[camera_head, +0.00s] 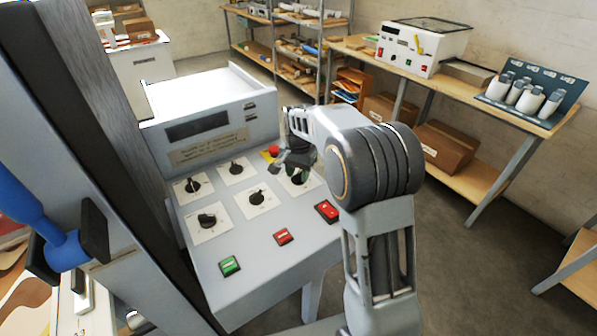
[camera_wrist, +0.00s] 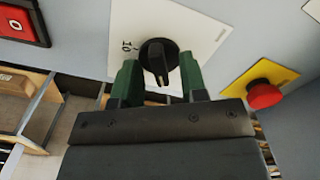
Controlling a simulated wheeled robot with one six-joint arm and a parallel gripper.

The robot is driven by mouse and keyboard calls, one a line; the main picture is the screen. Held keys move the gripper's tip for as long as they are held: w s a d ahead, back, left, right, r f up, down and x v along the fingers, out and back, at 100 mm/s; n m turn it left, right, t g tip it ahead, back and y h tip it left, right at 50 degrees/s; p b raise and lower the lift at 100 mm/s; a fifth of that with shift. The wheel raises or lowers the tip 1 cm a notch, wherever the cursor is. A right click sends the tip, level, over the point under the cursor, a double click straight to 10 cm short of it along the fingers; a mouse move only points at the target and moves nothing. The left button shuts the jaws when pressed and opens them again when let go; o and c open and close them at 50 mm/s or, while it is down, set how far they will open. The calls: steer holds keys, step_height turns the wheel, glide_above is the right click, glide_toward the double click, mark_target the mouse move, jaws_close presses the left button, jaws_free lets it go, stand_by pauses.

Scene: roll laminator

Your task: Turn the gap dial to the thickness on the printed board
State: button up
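The laminator's panel (camera_head: 245,235) carries several black dials on white plates. In the head view my gripper (camera_head: 290,162) is at the upper right dial (camera_head: 300,178), partly covering it. In the wrist view, its green fingers (camera_wrist: 158,78) stand on either side of that black knob (camera_wrist: 158,55), with a gap showing around its ridge, so I see no grip on it. The knob's ridge points down in this view; a "10" mark is at its left. Which dial is the gap dial cannot be read. A printed plate (camera_head: 208,148) sits under the dark display; its text is too small to read.
A red stop button on yellow (camera_wrist: 264,95) is close to the right finger. Red switches (camera_head: 327,210) and a green button (camera_head: 229,266) are on the panel front. A bench with a white machine (camera_head: 410,50) and a dark board with white rolls (camera_head: 562,88) stands behind.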

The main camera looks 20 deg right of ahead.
step_height(320, 180, up, 14)
stand_by(0.6)
steer(key=shift+f, duration=0.1)
steer(key=n, duration=0.4)
glide_above(300, 182)
step_height(300, 182, down, 5)
steer(key=s+f+n+t, duration=0.1)
steer(key=s, duration=0.6)
steer(key=s+f+n+t, duration=0.1)
steer(key=s+n, duration=0.1)
steer(key=s, duration=0.5)
steer(key=s+f+n+t, duration=0.1)
steer(key=s+f, duration=0.1)
steer(key=s, duration=0.5)
steer(key=shift+d+t, duration=0.2)
steer(key=shift+t, duration=0.1)
steer(key=shift+s+r+t, duration=0.15)
steer(key=shift+r+t, duration=0.15)
steer(key=shift+r, duration=0.4)
steer(key=shift+a+n, duration=0.1)
steer(key=shift+n, duration=0.2)
